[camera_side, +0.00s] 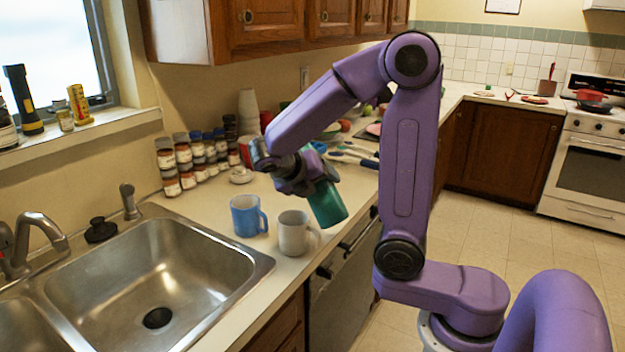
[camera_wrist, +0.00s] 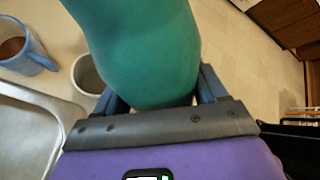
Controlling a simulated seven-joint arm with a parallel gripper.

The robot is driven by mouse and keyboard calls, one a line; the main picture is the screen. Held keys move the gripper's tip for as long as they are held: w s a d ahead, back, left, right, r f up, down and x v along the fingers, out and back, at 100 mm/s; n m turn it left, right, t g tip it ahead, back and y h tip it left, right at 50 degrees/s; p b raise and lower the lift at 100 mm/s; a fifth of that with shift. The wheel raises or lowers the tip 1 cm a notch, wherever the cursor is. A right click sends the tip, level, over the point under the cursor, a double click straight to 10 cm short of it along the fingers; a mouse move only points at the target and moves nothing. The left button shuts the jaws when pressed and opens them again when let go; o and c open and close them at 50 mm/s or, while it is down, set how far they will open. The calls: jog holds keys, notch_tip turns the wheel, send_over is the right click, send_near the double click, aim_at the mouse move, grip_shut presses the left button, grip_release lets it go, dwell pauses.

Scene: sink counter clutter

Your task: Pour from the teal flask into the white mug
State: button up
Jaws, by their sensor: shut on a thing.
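My gripper (camera_side: 298,183) is shut on the teal flask (camera_side: 326,203) and holds it in the air above the counter's front edge. In the side view the flask is tilted, its lower end toward the bottom right. The white mug (camera_side: 293,232) stands upright on the counter, below and a little left of the flask; the two look apart. In the wrist view the flask (camera_wrist: 140,45) fills the middle between the fingers (camera_wrist: 155,98), and the white mug (camera_wrist: 88,76) shows partly behind it at the left. The mug's inside cannot be made out clearly.
A blue mug (camera_side: 246,216) stands just left of the white mug; in the wrist view it (camera_wrist: 24,48) holds something brown. The steel sink (camera_side: 200,235) lies at the left. Several spice jars (camera_side: 190,160) line the wall. Open floor is right of the counter edge.

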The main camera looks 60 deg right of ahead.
aim_at(324, 198)
jog(key=shift+s+a+f+n+g+y, duration=0.15)
jog(key=shift+s+f+n+g, duration=0.15)
jog(key=shift+g, duration=0.15)
jog(key=shift+s+d+f+n+g+y, duration=0.15)
jog(key=shift+s+n+g, duration=0.15)
jog(key=shift+g, duration=0.15)
jog(key=shift+s+a+f+n+g, duration=0.25)
jog(key=shift+f+n+g, duration=0.15)
jog(key=shift+n+g, duration=0.15)
jog(key=shift+s+f+n+g, duration=0.2)
jog(key=shift+f+n+g, duration=0.25)
jog(key=shift+f+g, duration=0.4)
jog(key=shift+f+n+g+y, duration=0.3)
jog(key=shift+f+n+g, duration=0.2)
jog(key=shift+f+g, duration=0.25)
jog(key=shift+r, duration=0.1)
